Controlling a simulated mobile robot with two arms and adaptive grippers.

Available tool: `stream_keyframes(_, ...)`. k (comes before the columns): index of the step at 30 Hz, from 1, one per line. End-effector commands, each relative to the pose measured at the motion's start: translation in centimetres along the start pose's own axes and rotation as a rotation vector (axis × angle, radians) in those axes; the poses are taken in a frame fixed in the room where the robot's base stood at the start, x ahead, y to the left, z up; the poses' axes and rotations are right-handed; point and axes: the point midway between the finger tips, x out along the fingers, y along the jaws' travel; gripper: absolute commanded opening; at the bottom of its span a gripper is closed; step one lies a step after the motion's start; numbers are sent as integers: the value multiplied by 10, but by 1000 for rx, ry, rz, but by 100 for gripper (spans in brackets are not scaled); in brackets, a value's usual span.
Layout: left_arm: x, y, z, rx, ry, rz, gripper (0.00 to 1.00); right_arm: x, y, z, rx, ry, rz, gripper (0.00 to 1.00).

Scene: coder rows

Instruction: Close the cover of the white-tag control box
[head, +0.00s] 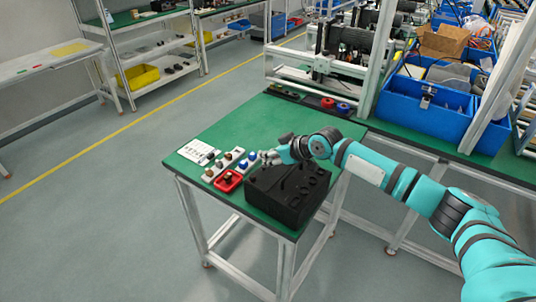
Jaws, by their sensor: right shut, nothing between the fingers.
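A black box (290,193) with a dark, uneven top stands on the front part of the small green-topped table (228,132). It may be the control box, but I cannot make out a white tag, and I cannot tell how its cover stands. My right gripper (268,157) is shut and empty. It appears just above the box's back left corner, close to a small blue-topped object. I cannot tell whether it touches anything. My right arm reaches in from the right and hides part of the table behind the box. My left gripper is not in view.
Left of the box are a red tray (228,181), a white strip with knobs (223,166) and a white sheet (198,151). Red and blue parts (328,103) lie at the table's back. Blue crates (425,107) fill the bench at right. Open floor lies left.

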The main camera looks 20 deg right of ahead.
Motion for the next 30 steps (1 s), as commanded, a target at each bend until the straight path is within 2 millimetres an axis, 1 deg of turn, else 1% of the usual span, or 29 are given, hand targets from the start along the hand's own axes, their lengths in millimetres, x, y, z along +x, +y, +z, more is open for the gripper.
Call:
stream_keyframes(4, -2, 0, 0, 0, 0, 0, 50, 5, 0, 5, 1, 0, 0, 0)
stream_keyframes(13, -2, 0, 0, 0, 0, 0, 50, 6, 0, 6, 0, 0, 0, 0)
stream_keyframes(16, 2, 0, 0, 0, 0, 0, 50, 10, -1, 9, 1, 1, -1, 0)
stream_keyframes(20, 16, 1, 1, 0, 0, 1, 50, 23, -2, 17, 2, 1, -2, 0)
stream_keyframes(30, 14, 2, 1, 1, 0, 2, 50, 24, 0, 16, 0, -7, -1, 0)
